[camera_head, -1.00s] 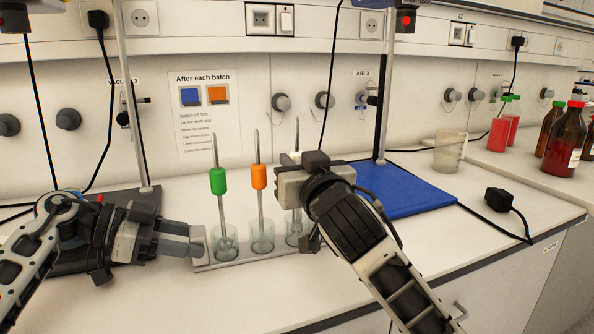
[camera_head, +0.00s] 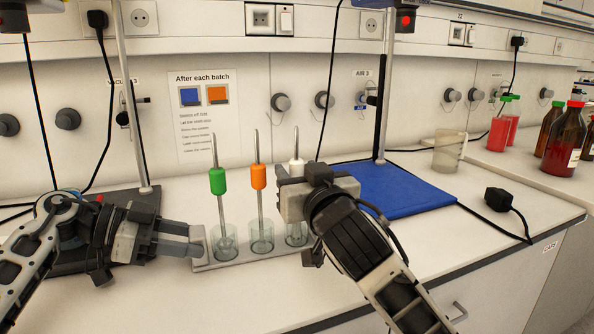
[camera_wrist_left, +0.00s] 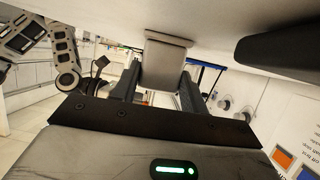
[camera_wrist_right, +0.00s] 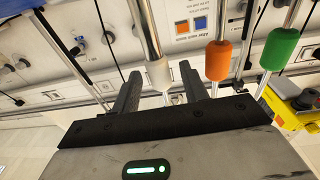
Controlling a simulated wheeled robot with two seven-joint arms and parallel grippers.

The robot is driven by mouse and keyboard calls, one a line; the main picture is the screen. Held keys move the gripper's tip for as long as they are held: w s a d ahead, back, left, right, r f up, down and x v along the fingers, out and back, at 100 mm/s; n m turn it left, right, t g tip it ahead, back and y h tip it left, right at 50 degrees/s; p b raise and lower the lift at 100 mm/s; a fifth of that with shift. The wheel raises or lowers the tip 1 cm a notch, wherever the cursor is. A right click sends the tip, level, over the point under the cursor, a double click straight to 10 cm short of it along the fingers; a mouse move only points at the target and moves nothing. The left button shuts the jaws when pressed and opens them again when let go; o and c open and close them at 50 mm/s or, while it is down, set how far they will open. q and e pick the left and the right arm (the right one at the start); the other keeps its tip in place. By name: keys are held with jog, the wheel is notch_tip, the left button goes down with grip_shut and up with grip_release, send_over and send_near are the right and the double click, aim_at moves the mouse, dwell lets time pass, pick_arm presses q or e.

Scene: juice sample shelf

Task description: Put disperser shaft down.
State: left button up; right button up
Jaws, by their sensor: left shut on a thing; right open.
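The disperser shaft with a white collar (camera_head: 297,168) stands upright in a glass (camera_head: 295,238) at the right end of a light grey rack (camera_head: 238,263). Shafts with green (camera_head: 218,181) and orange (camera_head: 258,176) collars stand in the other glasses. My right gripper (camera_head: 287,204) is beside the white-collared shaft. In the right wrist view its fingers (camera_wrist_right: 160,90) are open, with the white collar (camera_wrist_right: 158,74) seen between and beyond them. My left gripper (camera_head: 193,242) is shut on the rack's left end, a grey plate in the left wrist view (camera_wrist_left: 166,58). The rack's right end is partly hidden.
A blue plate (camera_head: 410,192) with a stand rod lies behind my right arm. A dark stand base is behind my left arm. A clear beaker (camera_head: 448,152), red-filled bottles (camera_head: 498,135) and brown bottles (camera_head: 564,140) stand at the right. A black plug (camera_head: 498,199) and cable lie near the right edge.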

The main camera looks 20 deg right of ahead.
jog(key=s, duration=0.6)
jog(key=shift+f, duration=0.2)
pick_arm(q)
jog(key=o, duration=1.4)
jog(key=shift+c, duration=0.2)
